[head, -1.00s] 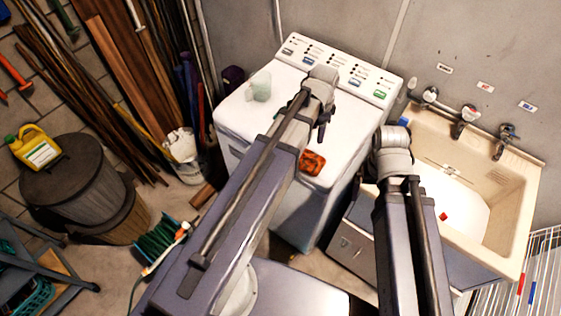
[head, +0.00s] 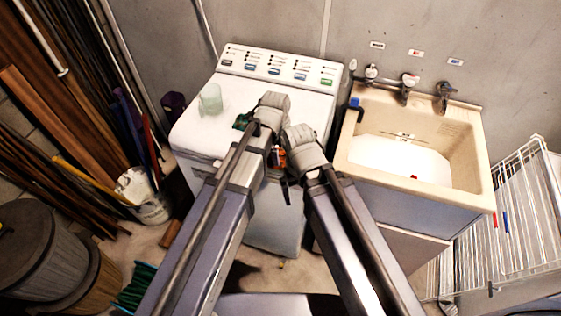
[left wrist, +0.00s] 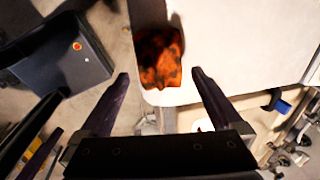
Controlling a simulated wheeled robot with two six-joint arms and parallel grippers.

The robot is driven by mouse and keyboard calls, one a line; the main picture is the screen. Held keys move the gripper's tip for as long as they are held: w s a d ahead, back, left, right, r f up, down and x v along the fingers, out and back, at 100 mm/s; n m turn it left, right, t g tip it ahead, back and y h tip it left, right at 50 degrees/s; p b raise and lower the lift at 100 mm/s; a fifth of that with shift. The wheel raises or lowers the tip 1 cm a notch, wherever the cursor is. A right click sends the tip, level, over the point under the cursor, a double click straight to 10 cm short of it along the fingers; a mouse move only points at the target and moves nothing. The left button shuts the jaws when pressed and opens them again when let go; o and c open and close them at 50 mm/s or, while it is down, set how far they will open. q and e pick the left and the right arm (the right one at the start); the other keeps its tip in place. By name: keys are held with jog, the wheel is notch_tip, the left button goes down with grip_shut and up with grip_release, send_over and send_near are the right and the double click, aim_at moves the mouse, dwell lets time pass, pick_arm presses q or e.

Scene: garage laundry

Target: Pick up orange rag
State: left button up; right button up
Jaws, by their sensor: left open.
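The orange rag (left wrist: 160,58) is crumpled, with dark patches, and lies at the edge of the white washing machine's top. In the head view only a small orange part (head: 279,158) shows between my arms. My left gripper (left wrist: 160,76) is open and empty, its fingers on either side of the rag's near end in the wrist picture. I cannot tell whether they touch it. In the head view my left arm hides most of this gripper. My right arm's wrist (head: 303,152) is close beside the left one, and its jaws cannot be made out.
The washing machine (head: 222,150) also bears a pale green translucent item (head: 211,98) and a dark green item (head: 242,120). A beige sink (head: 465,150) stands to the right, with a white wire rack (head: 510,220) beyond. Buckets and planks crowd the left.

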aim_at(280, 153)
pick_arm(q)
jog(key=shift+w+f+b, duration=0.15)
jog(key=shift+f+b, duration=0.7)
jog(key=shift+f, duration=0.05)
jog(key=shift+w+f+b, duration=0.2)
jog(key=shift+f+b, duration=0.65)
jog(key=shift+f, duration=0.05)
jog(key=shift+w+f+b, duration=0.15)
jog(key=shift+f+b, duration=0.7)
jog(key=shift+f, duration=0.05)
jog(key=shift+r, duration=0.1)
jog(key=shift+c, duration=0.2)
jog(key=c, duration=1)
jog(key=shift+o, duration=0.2)
jog(key=shift+r, duration=0.1)
